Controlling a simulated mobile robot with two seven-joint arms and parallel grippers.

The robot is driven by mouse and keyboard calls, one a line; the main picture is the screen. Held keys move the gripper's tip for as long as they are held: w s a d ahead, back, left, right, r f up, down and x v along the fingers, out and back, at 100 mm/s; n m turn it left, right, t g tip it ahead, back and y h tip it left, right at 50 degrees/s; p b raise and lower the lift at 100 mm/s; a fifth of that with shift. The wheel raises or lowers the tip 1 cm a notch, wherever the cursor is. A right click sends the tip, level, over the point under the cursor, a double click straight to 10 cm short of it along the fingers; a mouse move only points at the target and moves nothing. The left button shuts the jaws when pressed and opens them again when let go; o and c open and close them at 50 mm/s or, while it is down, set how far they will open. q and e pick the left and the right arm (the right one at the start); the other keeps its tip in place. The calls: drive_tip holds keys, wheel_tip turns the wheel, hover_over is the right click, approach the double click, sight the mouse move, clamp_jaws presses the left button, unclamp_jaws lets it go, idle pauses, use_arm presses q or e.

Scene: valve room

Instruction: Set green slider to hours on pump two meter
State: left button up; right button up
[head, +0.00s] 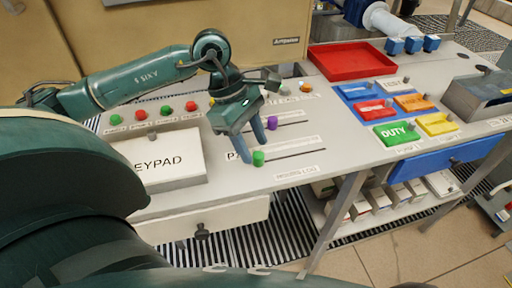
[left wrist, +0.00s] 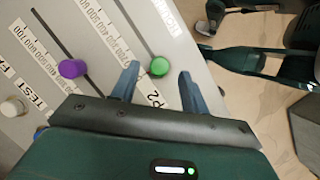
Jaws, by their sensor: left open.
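The green slider (head: 258,158) is a small round knob at the left end of a dark slot in the grey panel, beside a partly hidden "P" label. In the left wrist view the green slider (left wrist: 159,66) shows between and slightly beyond the fingertips, near a "P2" label (left wrist: 154,99). My left gripper (head: 259,145) is open and points down at the panel, its fingers close around the green slider; I cannot tell whether they touch it. It also shows in the left wrist view (left wrist: 158,74). My right gripper is not in view.
A purple slider (head: 272,123) sits close behind the left fingers; it also shows in the left wrist view (left wrist: 72,69). A raised keypad box (head: 165,158) stands left, below several round buttons. Coloured blocks and a red tray (head: 350,62) lie right. The panel right of the slider is clear.

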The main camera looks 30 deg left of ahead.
sight(258, 159)
use_arm(q)
drive_tip(key=shift+x, duration=1.2)
drive_tip(key=shift+c, duration=0.5)
clamp_jaws()
